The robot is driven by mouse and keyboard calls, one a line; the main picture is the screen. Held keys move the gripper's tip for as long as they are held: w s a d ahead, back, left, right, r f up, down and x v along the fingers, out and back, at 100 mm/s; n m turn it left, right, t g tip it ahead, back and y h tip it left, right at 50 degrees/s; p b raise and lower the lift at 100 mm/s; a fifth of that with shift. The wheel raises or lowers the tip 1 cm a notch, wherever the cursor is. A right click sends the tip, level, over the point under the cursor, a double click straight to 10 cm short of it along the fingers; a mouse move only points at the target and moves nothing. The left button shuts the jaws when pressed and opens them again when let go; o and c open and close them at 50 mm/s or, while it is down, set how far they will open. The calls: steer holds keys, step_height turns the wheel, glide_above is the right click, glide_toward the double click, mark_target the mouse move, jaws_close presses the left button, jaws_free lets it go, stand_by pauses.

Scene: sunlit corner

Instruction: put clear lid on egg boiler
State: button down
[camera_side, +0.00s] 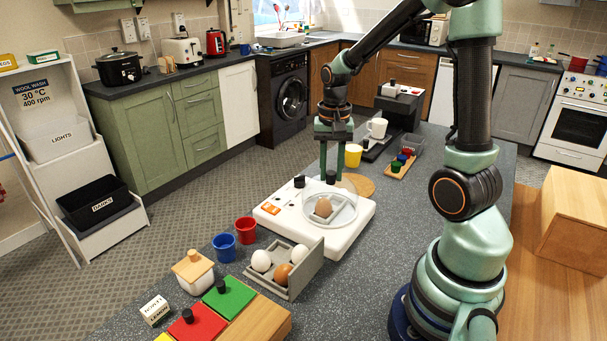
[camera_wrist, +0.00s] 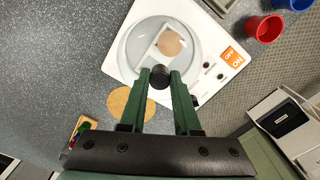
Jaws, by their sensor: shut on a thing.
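The white egg boiler (camera_side: 278,216) stands on the grey worktop and also shows in the wrist view (camera_wrist: 207,83). A brown egg (camera_side: 323,207) sits in a holder on its round plate, seen through the clear lid (camera_side: 344,217). My gripper (camera_side: 331,178) points down over the boiler, shut on the lid's black knob (camera_wrist: 159,77), which sits between the fingertips in the wrist view. The lid is over the plate area; I cannot tell whether its rim touches the boiler.
A grey egg tray (camera_side: 303,271) with several eggs stands in front of the boiler. A red cup (camera_side: 245,230) and a blue cup (camera_side: 224,247) are left of it. A round wooden board (camera_side: 360,184), yellow mug (camera_side: 353,156) and peg board (camera_side: 399,167) stand behind.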

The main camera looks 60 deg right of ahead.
steer(key=shift+f, duration=0.15)
steer(key=c, duration=0.5)
jaws_free()
steer(key=shift+c, duration=0.2)
steer(key=shift+o, duration=0.2)
steer(key=o, duration=0.4)
steer(key=shift+o, duration=0.2)
steer(key=shift+r, duration=4)
steer(key=shift+a, duration=0.1)
